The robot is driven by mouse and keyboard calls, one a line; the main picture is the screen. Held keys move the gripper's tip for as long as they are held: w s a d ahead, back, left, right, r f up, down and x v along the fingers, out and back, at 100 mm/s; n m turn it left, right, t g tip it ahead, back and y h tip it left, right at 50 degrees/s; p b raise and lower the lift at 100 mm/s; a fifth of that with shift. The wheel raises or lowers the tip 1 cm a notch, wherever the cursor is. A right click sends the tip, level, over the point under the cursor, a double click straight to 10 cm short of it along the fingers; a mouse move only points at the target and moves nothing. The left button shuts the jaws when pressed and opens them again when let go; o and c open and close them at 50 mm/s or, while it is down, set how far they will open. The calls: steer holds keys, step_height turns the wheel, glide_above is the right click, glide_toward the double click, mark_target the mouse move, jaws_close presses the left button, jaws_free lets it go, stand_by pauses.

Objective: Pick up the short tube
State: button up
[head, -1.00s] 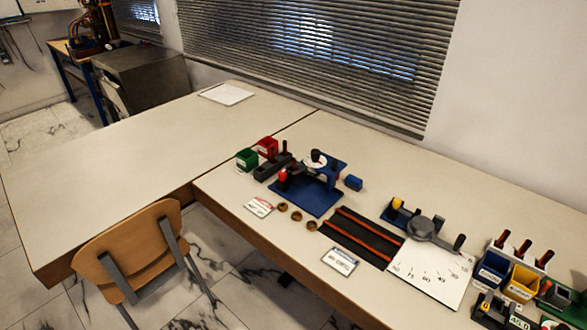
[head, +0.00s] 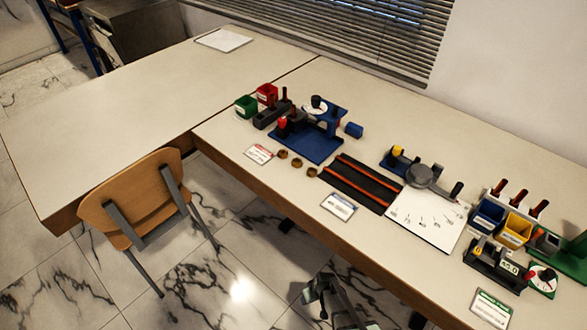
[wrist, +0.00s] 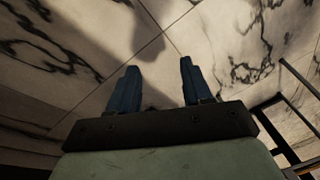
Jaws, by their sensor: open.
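Three small brown ring-like pieces lie in a row near the table's front edge in the head view: a left one (head: 283,153), a middle one (head: 297,163) and a right one (head: 311,171). They look like short tubes, but I cannot tell whether one of them is the short tube. My gripper (wrist: 158,68) is open and empty in the wrist view, its two blue fingers apart over the marble floor. In the head view my arm's end shows low in the picture, in front of the table and well short of the pieces.
A blue fixture (head: 318,148) stands behind the brown pieces. A black tray with red rails (head: 362,184) and a white scale plate (head: 425,222) lie to the right, then blue and yellow bins (head: 515,229). A wooden chair (head: 140,205) stands at left. The left table is mostly clear.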

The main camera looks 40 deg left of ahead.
steer(key=s+a+r+n, duration=0.1)
steer(key=a+r, duration=0.5)
steer(key=a, duration=0.5)
steer(key=s+a+r+n, duration=0.15)
steer(key=a+r, duration=0.35)
steer(key=a, duration=0.7)
steer(key=a+r, duration=0.5)
steer(key=r, duration=0.5)
steer(key=a+r+m+g, duration=0.1)
steer(key=a+r, duration=0.5)
steer(key=r, duration=0.3)
steer(key=a+r, duration=0.5)
steer(key=r, duration=0.5)
step_height(320, 180, up, 26)
steer(key=m+t+y, duration=0.2)
steer(key=t, duration=0.2)
glide_above(294, 106)
steer(key=s+d, duration=0.2)
steer(key=d, duration=0.2)
steer(key=x, duration=1.3)
steer(key=shift+s+d+f, duration=0.2)
steer(key=shift+f, duration=0.05)
jaws_close()
